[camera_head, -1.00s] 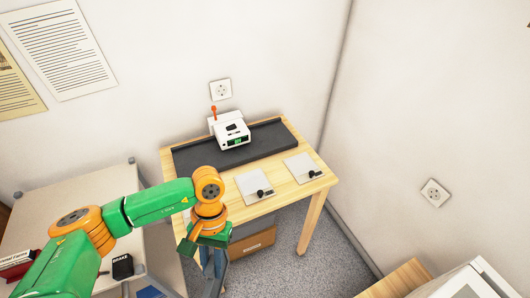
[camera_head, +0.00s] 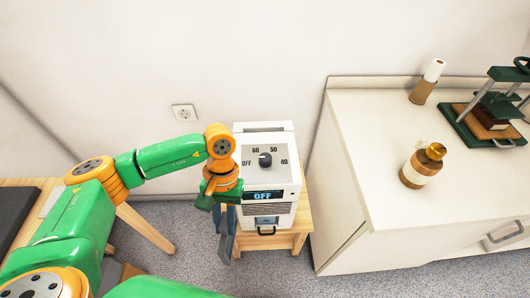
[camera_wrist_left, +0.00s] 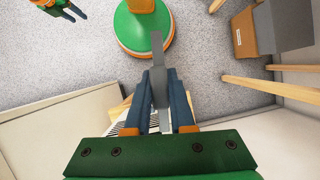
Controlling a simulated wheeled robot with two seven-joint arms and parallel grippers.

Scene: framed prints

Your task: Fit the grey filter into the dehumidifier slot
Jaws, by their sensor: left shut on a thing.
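The dehumidifier (camera_head: 282,178) is a white box with a dial and a display reading OFF, standing on a low wooden stand. A grey-blue panel (camera_head: 266,220) and a dark handle (camera_head: 267,231) show low on its front. My left gripper (camera_head: 225,220) is in front of its left side, shut on the thin grey filter (camera_head: 227,246), which hangs down below the fingers. In the left wrist view the filter (camera_wrist_left: 158,70) sits edge-on between the blue fingers. My right gripper (camera_wrist_left: 72,12) shows small at that view's top left; its jaw state is unclear. I cannot make out the slot opening.
A white cabinet (camera_head: 350,180) stands just right of the dehumidifier, with a brown bottle (camera_head: 422,165) and a green press (camera_head: 490,115) on top. A wooden table (camera_head: 150,230) is at left. Grey floor (camera_head: 185,230) is open between them.

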